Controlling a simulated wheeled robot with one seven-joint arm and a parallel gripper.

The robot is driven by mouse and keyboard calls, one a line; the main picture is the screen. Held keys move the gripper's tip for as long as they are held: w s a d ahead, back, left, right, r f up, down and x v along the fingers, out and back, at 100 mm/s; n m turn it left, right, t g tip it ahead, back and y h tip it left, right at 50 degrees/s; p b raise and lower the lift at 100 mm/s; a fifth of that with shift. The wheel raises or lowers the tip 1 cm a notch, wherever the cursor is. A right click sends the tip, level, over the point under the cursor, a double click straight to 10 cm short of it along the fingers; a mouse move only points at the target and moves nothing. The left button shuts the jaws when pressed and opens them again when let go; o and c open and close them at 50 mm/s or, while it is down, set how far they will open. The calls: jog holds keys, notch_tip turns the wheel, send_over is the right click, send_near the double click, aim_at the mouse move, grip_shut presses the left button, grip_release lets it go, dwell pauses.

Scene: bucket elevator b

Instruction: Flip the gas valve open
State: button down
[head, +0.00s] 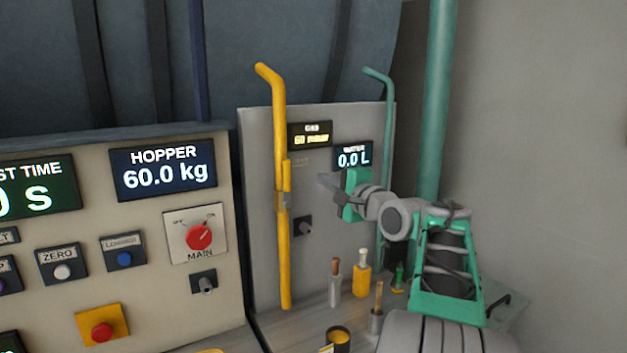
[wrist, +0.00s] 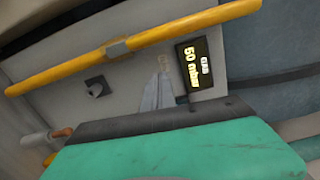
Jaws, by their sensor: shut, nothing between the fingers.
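The yellow gas pipe (head: 284,255) runs upright on the grey panel. Its valve body (head: 281,202) is a brownish collar around the pipe, and it also shows in the wrist view (wrist: 118,47). A short yellow lever (head: 287,176) rises from the collar and lies along the pipe in the head view. The gas display (head: 310,133) is lit above and right of the lever; in the wrist view (wrist: 201,64) it reads about 50 mbar. My gripper (head: 325,181) is shut and empty, right of the lever and apart from it. Its fingertips show in the wrist view (wrist: 163,75).
The water display (head: 352,156) reads 0.0 L beside a thin green pipe (head: 388,110). A small dark knob (head: 304,226) sits on the panel below my gripper. Several handled tools, including a yellow one (head: 362,279), and a black cup (head: 338,339) stand on the shelf below.

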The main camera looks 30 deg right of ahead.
jog(key=s, duration=0.4)
jog(key=shift+s+d+f+b, duration=0.1)
jog(key=shift+s+d+b, duration=0.15)
jog(key=shift+s+b, duration=0.1)
